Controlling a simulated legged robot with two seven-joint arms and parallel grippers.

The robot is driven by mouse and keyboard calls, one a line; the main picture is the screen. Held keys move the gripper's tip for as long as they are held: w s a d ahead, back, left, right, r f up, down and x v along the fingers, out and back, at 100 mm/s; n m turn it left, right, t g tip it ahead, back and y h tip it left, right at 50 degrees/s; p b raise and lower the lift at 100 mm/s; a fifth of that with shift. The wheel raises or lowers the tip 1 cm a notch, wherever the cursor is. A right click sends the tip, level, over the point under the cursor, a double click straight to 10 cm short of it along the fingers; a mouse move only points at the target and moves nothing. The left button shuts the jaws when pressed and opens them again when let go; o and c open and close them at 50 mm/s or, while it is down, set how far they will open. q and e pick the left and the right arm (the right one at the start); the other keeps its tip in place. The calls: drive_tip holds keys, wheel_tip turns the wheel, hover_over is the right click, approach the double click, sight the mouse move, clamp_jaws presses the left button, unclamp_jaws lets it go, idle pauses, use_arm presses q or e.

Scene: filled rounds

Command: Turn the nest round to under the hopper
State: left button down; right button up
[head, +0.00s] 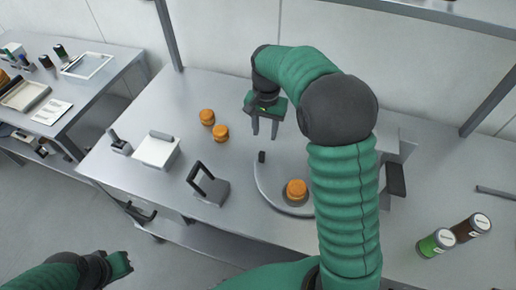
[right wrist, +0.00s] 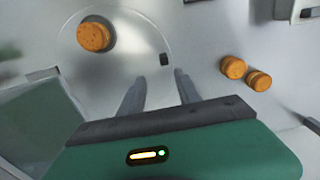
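A grey turntable disc (head: 266,185) lies on the bench, partly hidden behind my right arm. A stacked orange round (head: 297,187) sits in the nest at its near side; it also shows in the right wrist view (right wrist: 94,36). A short black peg (head: 262,157) stands at the disc's rim (right wrist: 164,59). My right gripper (head: 264,134) is open and empty above the bench behind the peg, fingers pointing down; in the wrist view the peg lies just beyond the fingertips (right wrist: 158,75). A grey housing (head: 408,150), perhaps the hopper, is mostly hidden by my arm. My left gripper (head: 118,264) is low at left, its fingers unclear.
Two orange rounds (head: 207,117) (head: 221,133) stand left of the disc. A black-handled block (head: 210,187) and a white-topped scale-like box (head: 157,150) are further left. A shelf rail crosses above.

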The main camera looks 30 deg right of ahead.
sight(262, 152)
drive_tip(key=f, duration=0.4)
drive_tip(key=w+f, duration=0.1)
drive_tip(key=f, duration=0.3)
drive_tip(key=f+p, duration=0.1)
drive_tip(key=f, duration=0.3)
drive_tip(key=shift+w+a+f, duration=0.2)
drive_tip(key=shift+a+f, duration=0.1)
drive_tip(key=shift+s+d+f, duration=0.1)
drive_tip(key=shift+s+f, duration=0.2)
drive_tip(key=shift+f, duration=0.05)
use_arm(q)
drive_tip(key=shift+w+r, duration=0.3)
drive_tip(key=shift+r, duration=0.15)
use_arm(e)
drive_tip(key=shift+w+d+f, duration=0.1)
drive_tip(key=shift+w, duration=0.1)
drive_tip(key=shift+c, duration=0.8)
drive_tip(key=shift+f, duration=0.1)
drive_tip(key=shift+c, duration=1.2)
clamp_jaws()
use_arm(q)
drive_tip(key=shift+w+a, duration=0.1)
drive_tip(key=shift+w, duration=0.05)
